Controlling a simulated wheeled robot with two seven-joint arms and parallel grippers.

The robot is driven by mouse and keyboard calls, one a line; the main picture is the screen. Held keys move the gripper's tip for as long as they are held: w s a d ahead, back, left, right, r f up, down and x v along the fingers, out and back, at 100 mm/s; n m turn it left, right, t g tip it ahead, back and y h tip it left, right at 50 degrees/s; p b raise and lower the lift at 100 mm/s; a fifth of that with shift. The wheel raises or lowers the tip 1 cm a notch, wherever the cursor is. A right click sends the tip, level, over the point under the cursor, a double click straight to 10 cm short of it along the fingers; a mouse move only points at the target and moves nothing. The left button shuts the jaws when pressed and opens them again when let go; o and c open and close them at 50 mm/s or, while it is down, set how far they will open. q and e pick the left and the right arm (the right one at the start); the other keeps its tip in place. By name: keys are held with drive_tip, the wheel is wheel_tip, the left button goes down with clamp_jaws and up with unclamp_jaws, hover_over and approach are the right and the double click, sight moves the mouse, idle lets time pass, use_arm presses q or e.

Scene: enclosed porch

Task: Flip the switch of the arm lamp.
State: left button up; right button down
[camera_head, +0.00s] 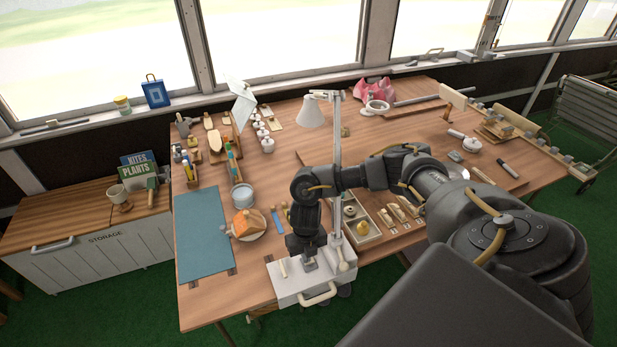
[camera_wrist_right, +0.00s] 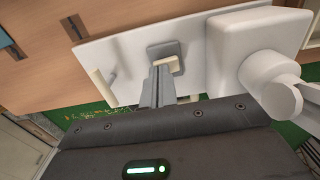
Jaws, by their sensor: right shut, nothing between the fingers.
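The arm lamp stands at the table's front edge in the head view, with a pale conical shade (camera_head: 312,112), an upright pole (camera_head: 337,135) and a white base plate (camera_head: 288,292). My right gripper (camera_head: 310,263) points down over this plate, left of the pole. In the right wrist view the plate (camera_wrist_right: 118,60) carries a small grey square switch housing with a pale rocker (camera_wrist_right: 172,60). My right gripper (camera_wrist_right: 163,70) is shut and empty, its fingertips at the rocker and partly covering it. I cannot tell whether they touch. My left gripper is out of view.
A white block with a rounded joint (camera_wrist_right: 257,48) stands close to the right of the switch. A parts tray (camera_head: 362,238) lies behind the base. A plate with an orange item (camera_head: 247,224) and a blue mat (camera_head: 203,240) lie to the left.

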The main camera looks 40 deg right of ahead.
drive_tip(key=shift+f, duration=0.2)
wheel_tip(320, 180, up, 7)
drive_tip(key=p, duration=0.6)
idle(0.5)
